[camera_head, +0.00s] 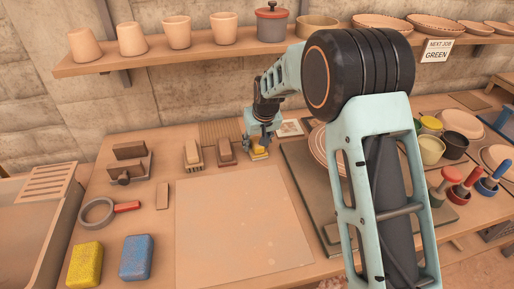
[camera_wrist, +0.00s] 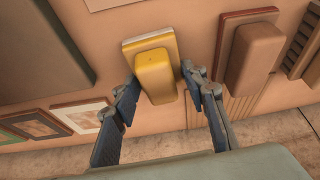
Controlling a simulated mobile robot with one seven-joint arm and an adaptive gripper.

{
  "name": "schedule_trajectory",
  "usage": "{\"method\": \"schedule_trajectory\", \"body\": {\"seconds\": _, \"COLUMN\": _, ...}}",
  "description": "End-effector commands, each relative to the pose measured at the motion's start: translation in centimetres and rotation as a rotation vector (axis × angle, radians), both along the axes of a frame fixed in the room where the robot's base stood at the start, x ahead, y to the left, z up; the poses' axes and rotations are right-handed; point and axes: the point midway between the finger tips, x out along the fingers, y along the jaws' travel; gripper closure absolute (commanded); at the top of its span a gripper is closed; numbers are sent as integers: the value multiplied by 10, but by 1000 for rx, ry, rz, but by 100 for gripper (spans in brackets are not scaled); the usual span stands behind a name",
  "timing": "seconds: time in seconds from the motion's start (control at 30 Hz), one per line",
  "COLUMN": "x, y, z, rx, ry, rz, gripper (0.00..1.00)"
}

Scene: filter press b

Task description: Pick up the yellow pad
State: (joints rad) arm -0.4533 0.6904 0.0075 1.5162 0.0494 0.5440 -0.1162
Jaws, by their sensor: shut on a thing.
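The yellow pad (camera_wrist: 156,75) is a small block with a raised yellow grip on a flat base. In the wrist view it lies between the two fingers of my gripper (camera_wrist: 160,82), which are shut on its sides. In the head view the yellow pad (camera_head: 260,151) is at the back of the table, right of the other pads, with my gripper (camera_head: 260,141) directly over it and partly hiding it. I cannot tell whether it is clear of the table.
Framed pictures (camera_wrist: 80,115) lie on the other side. A large board (camera_head: 243,225) lies in front. A yellow sponge (camera_head: 85,265) and blue sponge (camera_head: 135,258) are front left.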

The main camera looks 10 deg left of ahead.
Motion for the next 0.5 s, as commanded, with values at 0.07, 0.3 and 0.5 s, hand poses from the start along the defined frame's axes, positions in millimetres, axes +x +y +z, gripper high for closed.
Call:
{"method": "schedule_trajectory", "body": {"seconds": 0.07, "x": 0, "y": 0, "z": 0, "rx": 1, "ry": -1, "rz": 0, "gripper": 85}}
{"method": "schedule_trajectory", "body": {"seconds": 0.3, "x": 1, "y": 0, "z": 9, "rx": 2, "ry": -3, "rz": 0, "gripper": 85}}
{"method": "schedule_trajectory", "body": {"seconds": 0.5, "x": -2, "y": -1, "z": 37, "rx": 1, "ry": -3, "rz": 1, "gripper": 85}}
